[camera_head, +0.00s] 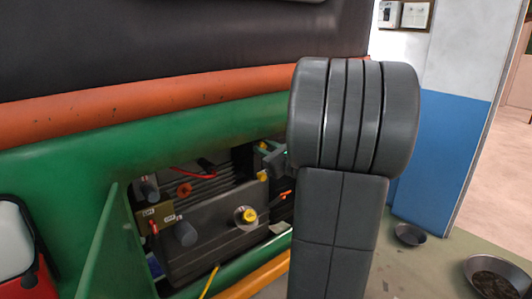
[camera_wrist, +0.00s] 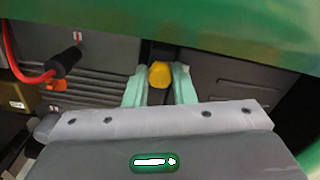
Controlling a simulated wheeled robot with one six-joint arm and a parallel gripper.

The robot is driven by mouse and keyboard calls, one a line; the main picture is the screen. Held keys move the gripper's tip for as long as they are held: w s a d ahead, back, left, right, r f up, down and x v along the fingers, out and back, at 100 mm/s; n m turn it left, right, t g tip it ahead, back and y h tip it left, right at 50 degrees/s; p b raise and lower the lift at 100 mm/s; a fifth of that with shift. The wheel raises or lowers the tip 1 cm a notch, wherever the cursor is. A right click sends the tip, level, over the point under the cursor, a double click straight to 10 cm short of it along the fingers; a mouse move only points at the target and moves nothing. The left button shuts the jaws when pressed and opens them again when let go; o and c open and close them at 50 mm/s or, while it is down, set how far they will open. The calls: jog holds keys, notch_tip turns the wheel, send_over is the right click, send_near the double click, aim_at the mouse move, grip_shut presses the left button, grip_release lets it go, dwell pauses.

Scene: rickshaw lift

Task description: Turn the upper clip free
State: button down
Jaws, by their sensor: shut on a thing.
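The upper clip (camera_wrist: 159,74) is a yellow piece on the dark ribbed casing (camera_wrist: 105,85), seen in the wrist view between my fingertips. My gripper (camera_wrist: 159,85) has pale teal fingers, one on each side of the clip, and is shut on it. In the head view my gripper (camera_head: 270,152) is at the upper right of the open compartment, mostly hidden behind my dark arm. A second yellow clip (camera_head: 246,215), with a pale round base, sits lower on the casing. How far the upper clip is turned cannot be told.
The green body panel (camera_head: 90,165) frames the compartment, with an open green flap (camera_head: 103,250) at its left. A red cable (camera_wrist: 18,65) ends in a black plug (camera_wrist: 66,61) left of my fingers. Green bodywork (camera_wrist: 220,30) hangs close above my gripper.

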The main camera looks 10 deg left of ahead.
jog(key=n+b, duration=0.5)
jog(key=b, duration=0.3)
jog(key=n+b, duration=0.6)
jog(key=b, duration=0.1)
jog(key=n+b, duration=0.5)
jog(key=b, duration=0.3)
jog(key=shift+s+f+n+b, duration=0.1)
jog(key=shift+f+n+b, duration=0.15)
jog(key=shift+n+b, duration=0.15)
jog(key=c, duration=1.2)
grip_release()
jog(key=shift+r, duration=0.1)
jog(key=v, duration=1.3)
jog(key=shift+s+d+b, duration=0.25)
jog(key=shift+b, duration=0.05)
